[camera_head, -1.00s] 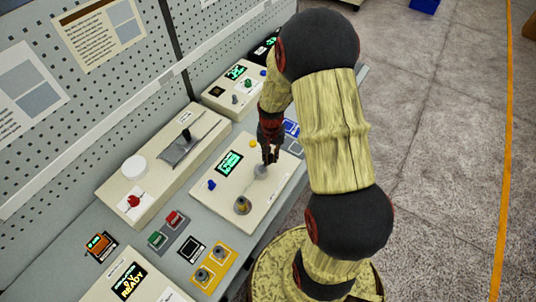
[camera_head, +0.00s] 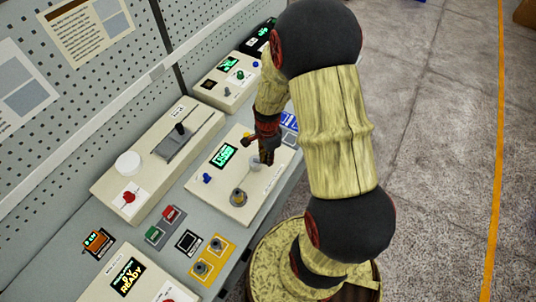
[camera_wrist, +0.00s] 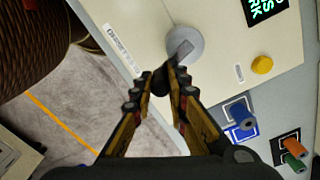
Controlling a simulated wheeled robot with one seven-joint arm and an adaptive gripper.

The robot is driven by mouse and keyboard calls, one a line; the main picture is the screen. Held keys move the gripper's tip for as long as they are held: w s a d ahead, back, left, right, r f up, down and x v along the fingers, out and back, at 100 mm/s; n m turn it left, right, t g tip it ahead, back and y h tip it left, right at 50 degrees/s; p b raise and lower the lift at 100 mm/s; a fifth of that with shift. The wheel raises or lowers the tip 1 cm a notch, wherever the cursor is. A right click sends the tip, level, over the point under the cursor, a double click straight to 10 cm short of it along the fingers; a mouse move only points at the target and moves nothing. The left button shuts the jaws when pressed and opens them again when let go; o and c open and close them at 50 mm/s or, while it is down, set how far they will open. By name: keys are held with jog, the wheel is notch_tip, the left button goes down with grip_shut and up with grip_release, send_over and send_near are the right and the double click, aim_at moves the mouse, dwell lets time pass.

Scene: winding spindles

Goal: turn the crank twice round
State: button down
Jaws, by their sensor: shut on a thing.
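The crank is a pale grey disc with a darker grey arm (camera_wrist: 182,50) on a cream panel. In the wrist view the arm points down toward my gripper (camera_wrist: 167,72). The panel (camera_head: 222,205) also carries a green-lit display (camera_head: 224,155), a blue knob (camera_head: 207,178) and a brass-and-grey spindle (camera_head: 238,197). The display's text is too small to read surely.
A cream box (camera_head: 108,185) with a slider, white dome and red knob stands to the left. Yellow-plated spindles (camera_head: 212,258) and coloured blocks lie nearer. Open floor is on the right.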

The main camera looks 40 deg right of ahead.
jog(key=shift+s+a+m, duration=0.15)
jog(key=shift+a+m, duration=0.2)
jog(key=shift+m, duration=0.5)
jog(key=shift+s+a+m, duration=0.15)
jog(key=shift+a+m, duration=0.15)
jog(key=shift+m, duration=0.55)
jog(key=c, duration=1.7)
grip_release()
jog(key=shift+c, duration=0.2)
jog(key=shift+r, duration=0.1)
notch_tip(320, 180, up, 12)
jog(key=shift+f, duration=0.1)
